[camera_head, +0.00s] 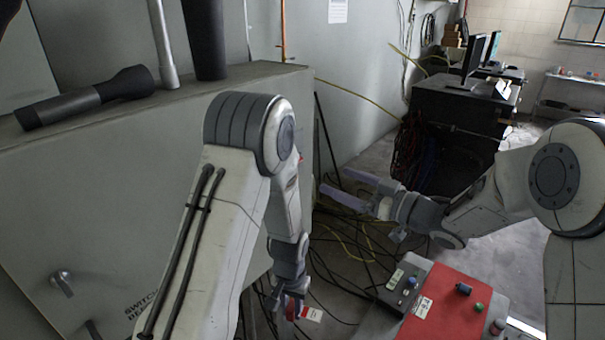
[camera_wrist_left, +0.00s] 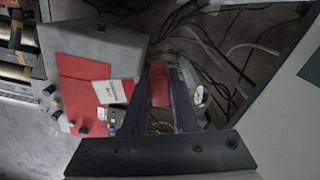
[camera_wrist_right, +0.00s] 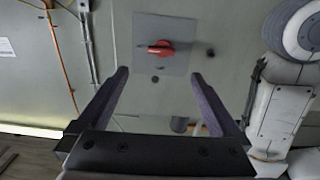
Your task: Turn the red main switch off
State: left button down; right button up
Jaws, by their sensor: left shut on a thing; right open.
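The red main switch (camera_wrist_right: 160,48) is a rotary handle on a grey square plate (camera_wrist_right: 180,25), seen in the right wrist view. Its handle lies about horizontal. My right gripper (camera_wrist_right: 160,88) is open and empty, its two fingers pointing at the panel below and on either side of the switch, apart from it. My left gripper (camera_head: 288,302) hangs low and is shut on a red object (camera_wrist_left: 160,85), with a white tag (camera_head: 311,314) close by.
The big grey cabinet (camera_head: 120,190) fills the left, with a black flashlight (camera_head: 90,95) on top. A red and grey control box (camera_head: 452,297) stands at lower right, near my left gripper. Cables lie on the floor. My left arm shows at the right of the right wrist view.

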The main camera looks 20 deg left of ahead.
pick_arm(q)
notch_tip(320, 180, up, 4)
jog(key=p, duration=0.4)
jog(key=shift+r, duration=0.25)
pick_arm(e)
jog(key=x, duration=1.2)
jog(key=shift+s+d, duration=0.1)
jog(key=c, duration=1.4)
jog(key=shift+o, duration=0.2)
